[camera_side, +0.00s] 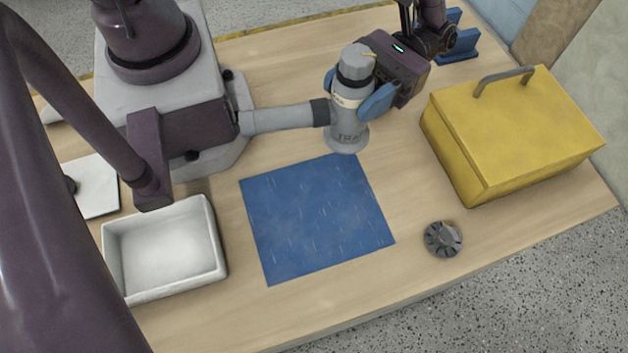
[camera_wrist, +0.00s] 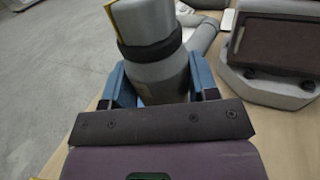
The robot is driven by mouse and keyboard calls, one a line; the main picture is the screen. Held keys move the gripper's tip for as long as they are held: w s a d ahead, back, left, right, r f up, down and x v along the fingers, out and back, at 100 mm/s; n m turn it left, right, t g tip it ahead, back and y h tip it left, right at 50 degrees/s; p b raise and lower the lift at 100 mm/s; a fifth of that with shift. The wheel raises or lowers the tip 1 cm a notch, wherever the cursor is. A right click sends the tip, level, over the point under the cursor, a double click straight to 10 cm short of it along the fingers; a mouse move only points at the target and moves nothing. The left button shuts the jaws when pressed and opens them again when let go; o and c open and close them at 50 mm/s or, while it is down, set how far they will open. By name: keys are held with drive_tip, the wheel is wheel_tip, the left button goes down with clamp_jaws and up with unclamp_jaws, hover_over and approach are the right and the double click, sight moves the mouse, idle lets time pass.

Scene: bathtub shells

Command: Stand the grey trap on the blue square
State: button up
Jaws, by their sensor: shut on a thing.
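The grey trap (camera_side: 347,128) is a bottle-shaped body with a dark collar, a grey cap and a side pipe (camera_side: 285,118) reaching left. It is upright in the side view, behind the top edge of the blue square (camera_side: 317,218). My gripper (camera_side: 354,98) is shut on the trap's body, with a blue finger on either side. I cannot tell whether the trap's base touches the table or hangs just above it. In the wrist view the trap (camera_wrist: 158,75) stands between the blue fingers. The blue square lies flat and empty.
A yellow toolbox (camera_side: 515,130) with a handle stands at the right. A round dark drain piece (camera_side: 443,239) lies right of the square. A white tray (camera_side: 164,250) stands at the left. A blue bracket (camera_side: 460,42) is at the back right. The wooden table (camera_side: 300,318) is clear in front.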

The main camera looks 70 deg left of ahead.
drive_tip(key=s+d+n+t+h, duration=0.5)
drive_tip(key=d+n+t+h, duration=0.1)
drive_tip(key=h, duration=0.1)
drive_tip(key=shift+s+d+f+n+t+h, duration=0.15)
drive_tip(key=shift+s+f+n+t+h, duration=0.5)
drive_tip(key=shift+s+f+t, duration=0.55)
drive_tip(key=shift+s+d+f+n+t+h, duration=0.15)
drive_tip(key=shift+s+f+n+t+h, duration=0.35)
drive_tip(key=shift+s+f+n+t, duration=0.65)
drive_tip(key=shift+s+d+f+n+t+h, duration=0.15)
drive_tip(key=shift+s+f+n+t+h, duration=0.4)
drive_tip(key=shift+s+f+t, duration=0.65)
drive_tip(key=shift+s+f+g, duration=0.15)
drive_tip(key=shift+f+g, duration=0.1)
drive_tip(key=shift+f, duration=0.1)
drive_tip(key=o, duration=1.1)
drive_tip(key=shift+c, duration=0.2)
